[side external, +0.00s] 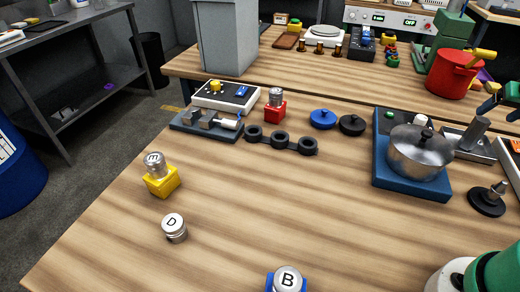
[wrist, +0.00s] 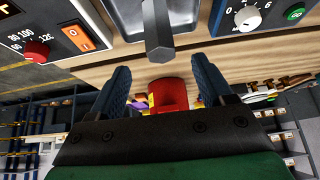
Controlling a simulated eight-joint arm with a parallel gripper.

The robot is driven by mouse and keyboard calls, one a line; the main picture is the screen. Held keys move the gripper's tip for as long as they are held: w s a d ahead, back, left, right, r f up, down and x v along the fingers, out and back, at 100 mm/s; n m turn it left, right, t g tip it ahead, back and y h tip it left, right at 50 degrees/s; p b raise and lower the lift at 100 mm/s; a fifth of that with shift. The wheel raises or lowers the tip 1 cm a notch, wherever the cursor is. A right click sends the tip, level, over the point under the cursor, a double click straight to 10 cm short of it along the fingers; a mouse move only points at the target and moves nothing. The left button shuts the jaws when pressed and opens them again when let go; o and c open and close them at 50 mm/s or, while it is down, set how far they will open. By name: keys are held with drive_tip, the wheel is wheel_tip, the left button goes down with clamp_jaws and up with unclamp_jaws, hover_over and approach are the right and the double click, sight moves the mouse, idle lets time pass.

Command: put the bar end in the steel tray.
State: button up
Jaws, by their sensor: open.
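My gripper (wrist: 160,85) is open in the wrist view, its two blue fingers apart with nothing held between them. A grey six-sided metal bar (wrist: 158,40), likely the bar end, shows beyond the fingers at the top. In the side view, a grey metal post (side external: 475,132) leans at the right and may be the same piece. It stands by a pale, shallow tray-like thing (side external: 488,153); I cannot tell whether this is the steel tray. My gripper's dark fingers (side external: 499,108) are at the right edge of the side view, slightly above and right of the post.
A steel pot (side external: 420,155) stands on a blue hotplate (side external: 408,185) left of the post. A black knobbed disc (side external: 487,203) is in front. A red pot (side external: 452,74) stands behind, also seen between my fingers (wrist: 168,95).

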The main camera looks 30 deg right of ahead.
drive_tip(key=v, duration=0.8)
drive_tip(key=w+a+f+n+t+y, duration=0.1)
drive_tip(key=w+a+n, duration=0.1)
drive_tip(key=a, duration=0.8)
drive_tip(key=w+a+f+n+y, duration=0.1)
drive_tip(key=w+a+n, duration=0.2)
drive_tip(key=a, duration=0.6)
drive_tip(key=w+a+f+n+t+y, duration=0.1)
drive_tip(key=w+a+n+y, duration=0.1)
drive_tip(key=a, duration=0.8)
drive_tip(key=shift+w+a+f+n+t, duration=0.3)
drive_tip(key=shift+w+a+f+n, duration=0.1)
drive_tip(key=shift+n, duration=0.5)
